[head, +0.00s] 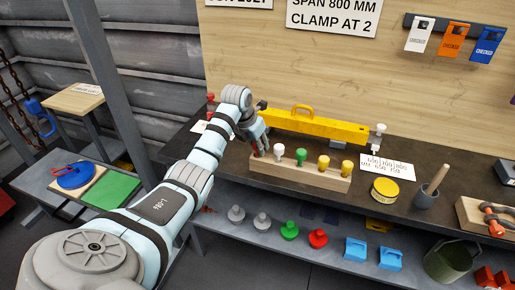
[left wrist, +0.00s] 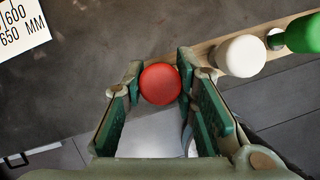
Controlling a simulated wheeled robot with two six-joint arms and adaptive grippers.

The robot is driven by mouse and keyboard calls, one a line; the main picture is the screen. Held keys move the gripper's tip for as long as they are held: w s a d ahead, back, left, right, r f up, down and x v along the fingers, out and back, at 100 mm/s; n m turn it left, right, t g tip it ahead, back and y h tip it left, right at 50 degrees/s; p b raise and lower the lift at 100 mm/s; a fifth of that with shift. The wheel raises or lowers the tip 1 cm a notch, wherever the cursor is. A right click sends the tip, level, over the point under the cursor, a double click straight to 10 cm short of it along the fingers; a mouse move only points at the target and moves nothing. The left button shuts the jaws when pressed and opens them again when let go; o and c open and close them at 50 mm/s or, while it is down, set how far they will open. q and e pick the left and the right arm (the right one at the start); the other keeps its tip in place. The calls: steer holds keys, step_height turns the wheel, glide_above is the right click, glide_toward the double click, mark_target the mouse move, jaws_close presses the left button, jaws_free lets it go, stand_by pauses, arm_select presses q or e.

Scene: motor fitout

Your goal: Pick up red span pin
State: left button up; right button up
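The red span pin (left wrist: 160,84) shows its round red head between the fingertips of my left gripper (left wrist: 160,78) in the left wrist view. The green finger pads meet the head on both sides, and the gripper looks shut on it. In the head view my left gripper (head: 262,140) is at the left end of the wooden pin block (head: 300,174). Only a little red of the pin (head: 256,153) shows there. The pin's shaft is hidden, so I cannot tell whether it stands in the block. My right gripper is not in view.
White (head: 279,150), green (head: 301,155) and yellow (head: 323,162) pins stand in the block beside my gripper. A yellow beam (head: 315,126) lies behind. A yellow tin (head: 385,189) and a mortar (head: 424,198) stand to the right. A lower shelf holds several coloured parts.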

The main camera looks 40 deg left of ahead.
arm_select(q)
jaws_close()
steer(key=shift+r, duration=0.15)
steer(key=shift+w+r, duration=0.1)
steer(key=shift+r, duration=0.2)
step_height(320, 180, up, 19)
steer(key=p, duration=0.2)
